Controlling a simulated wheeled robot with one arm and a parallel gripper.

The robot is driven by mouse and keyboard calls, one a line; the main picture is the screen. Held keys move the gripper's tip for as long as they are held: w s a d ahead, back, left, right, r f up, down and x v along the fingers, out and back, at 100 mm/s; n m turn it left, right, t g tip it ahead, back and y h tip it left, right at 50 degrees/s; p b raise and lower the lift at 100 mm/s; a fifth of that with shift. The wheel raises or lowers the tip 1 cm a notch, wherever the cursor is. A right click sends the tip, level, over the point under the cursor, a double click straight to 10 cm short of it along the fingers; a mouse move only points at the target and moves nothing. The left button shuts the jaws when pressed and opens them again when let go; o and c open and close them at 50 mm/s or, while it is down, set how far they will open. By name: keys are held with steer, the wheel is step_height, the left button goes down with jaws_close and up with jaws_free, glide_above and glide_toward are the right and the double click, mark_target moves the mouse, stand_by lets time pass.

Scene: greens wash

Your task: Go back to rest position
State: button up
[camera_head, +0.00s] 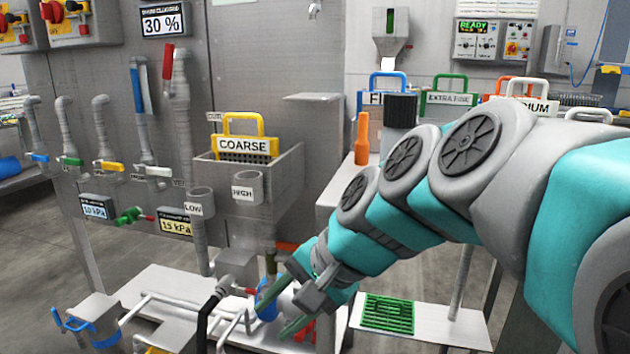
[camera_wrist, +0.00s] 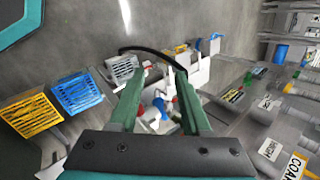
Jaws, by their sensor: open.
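My gripper (camera_head: 290,301) is at the lower middle of the head view, at the end of my teal and grey arm. Its two green fingers are spread apart, with nothing seen held between them. It also shows in the wrist view (camera_wrist: 160,107), where the fingers reach over white pipework with blue and red parts. In the head view a blue fitting (camera_head: 266,299) lies close beside the fingers; I cannot tell whether they touch it. My arm extends from the right edge down to the pipework.
A yellow-handled COARSE basket (camera_head: 243,147) sits in a grey tank at the middle. Valves and pipes stand at left. An orange bottle (camera_head: 361,139) and more labelled baskets stand behind my arm. A green grate (camera_head: 388,314) lies on a low white shelf right of my gripper.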

steer(key=s+d+f+n+g+h, duration=0.4)
steer(key=s+d+f+n+h, duration=0.2)
steer(key=s+d+f, duration=1.1)
steer(key=d, duration=0.3)
steer(key=shift+s+f+h, duration=0.2)
steer(key=shift+s+h, duration=0.05)
steer(key=shift+h, duration=0.15)
steer(key=shift+a, duration=0.1)
stand_by(0.8)
